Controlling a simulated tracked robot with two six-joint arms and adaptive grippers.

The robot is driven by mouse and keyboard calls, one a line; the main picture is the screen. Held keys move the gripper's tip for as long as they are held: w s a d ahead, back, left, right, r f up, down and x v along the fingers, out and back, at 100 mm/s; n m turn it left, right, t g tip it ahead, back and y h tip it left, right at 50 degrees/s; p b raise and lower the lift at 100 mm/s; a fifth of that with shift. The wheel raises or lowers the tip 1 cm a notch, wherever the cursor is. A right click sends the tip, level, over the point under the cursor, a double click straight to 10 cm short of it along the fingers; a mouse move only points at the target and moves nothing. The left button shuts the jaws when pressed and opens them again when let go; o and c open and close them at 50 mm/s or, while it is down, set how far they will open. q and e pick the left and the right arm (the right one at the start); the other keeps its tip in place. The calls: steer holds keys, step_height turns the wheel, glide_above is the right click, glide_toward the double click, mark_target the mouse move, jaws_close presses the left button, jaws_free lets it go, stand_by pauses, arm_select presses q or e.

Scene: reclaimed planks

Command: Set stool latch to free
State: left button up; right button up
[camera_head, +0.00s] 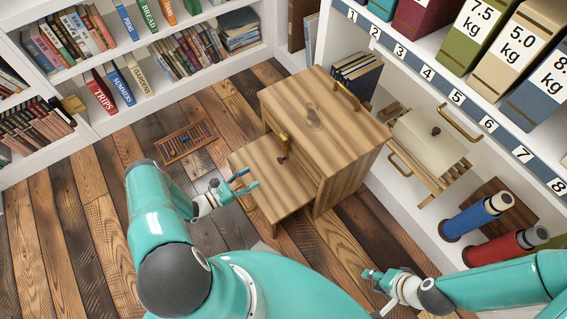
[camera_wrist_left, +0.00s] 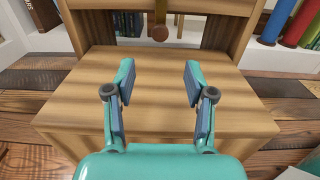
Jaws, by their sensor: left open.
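The wooden step stool (camera_head: 330,125) stands on the plank floor, with a lower step in front of its taller part. A small brass latch (camera_head: 284,148) sits on the upright face above the lower step. In the left wrist view the latch (camera_wrist_left: 160,30) hangs down at the top middle, with a round brownish end. My left gripper (camera_head: 248,181) is open and empty by the lower step. In the left wrist view its fingers (camera_wrist_left: 158,82) are apart in front of the step's top, with the latch beyond them. My right gripper (camera_head: 372,279) is at the lower right, away from the stool; its opening is unclear.
A cream box (camera_head: 428,140) on a slatted rack, a blue cylinder (camera_head: 477,217) and a red cylinder (camera_head: 507,246) are right of the stool. Bookshelves line the back and left. The left floor is clear.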

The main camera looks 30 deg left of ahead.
mark_target(279, 161)
arm_select(q)
steer(key=b+x, duration=0.1)
steer(key=x, duration=1.2)
steer(key=shift+w+d, duration=0.15)
jaws_close()
